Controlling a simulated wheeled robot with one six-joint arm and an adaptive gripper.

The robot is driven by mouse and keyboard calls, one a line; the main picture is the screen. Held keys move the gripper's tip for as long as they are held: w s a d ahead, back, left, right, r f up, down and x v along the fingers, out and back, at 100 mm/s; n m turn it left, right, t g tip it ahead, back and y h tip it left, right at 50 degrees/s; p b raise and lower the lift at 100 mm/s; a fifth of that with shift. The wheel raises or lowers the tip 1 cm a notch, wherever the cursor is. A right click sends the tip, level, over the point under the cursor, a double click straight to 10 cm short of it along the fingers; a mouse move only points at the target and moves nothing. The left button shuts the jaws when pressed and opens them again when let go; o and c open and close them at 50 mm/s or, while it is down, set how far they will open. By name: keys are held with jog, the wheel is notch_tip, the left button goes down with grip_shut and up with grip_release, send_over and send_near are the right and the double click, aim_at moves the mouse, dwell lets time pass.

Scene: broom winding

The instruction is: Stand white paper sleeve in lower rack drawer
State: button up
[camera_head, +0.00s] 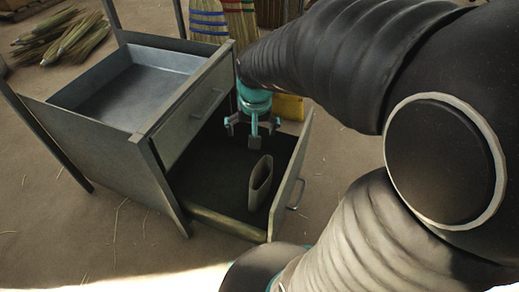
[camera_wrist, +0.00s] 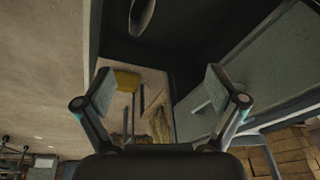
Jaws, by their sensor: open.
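The paper sleeve (camera_head: 261,182) is a pale grey-beige flattened tube with an open oval top. It stands upright inside the pulled-out lower drawer (camera_head: 228,219), near the drawer front. Its oval rim also shows at the top of the wrist view (camera_wrist: 141,17). My gripper (camera_head: 253,135) points down over the back part of the drawer, behind the sleeve and apart from it. Its fingers are spread with nothing between them, which the wrist view (camera_wrist: 160,90) also shows. The sleeve's foot appears to rest on the dark drawer floor.
The metal rack has a shallow top tray (camera_head: 135,88) and a closed upper drawer (camera_head: 195,107). Brooms (camera_head: 209,20) stand behind, and a yellow object (camera_head: 289,106) is beside the open drawer. Straw bundles (camera_head: 65,38) lie at the far left. The floor in front is clear.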

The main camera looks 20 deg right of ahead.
jog(key=s+a+r+n+t, duration=0.1)
jog(key=s+a+r+n, duration=0.1)
jog(key=s, duration=0.5)
jog(key=s+a+r+n+t, duration=0.1)
jog(key=s+r+n, duration=0.1)
jog(key=s+r, duration=0.3)
jog(key=shift+s+a+r, duration=0.3)
jog(key=shift+s+a, duration=0.05)
jog(key=shift+s, duration=0.6)
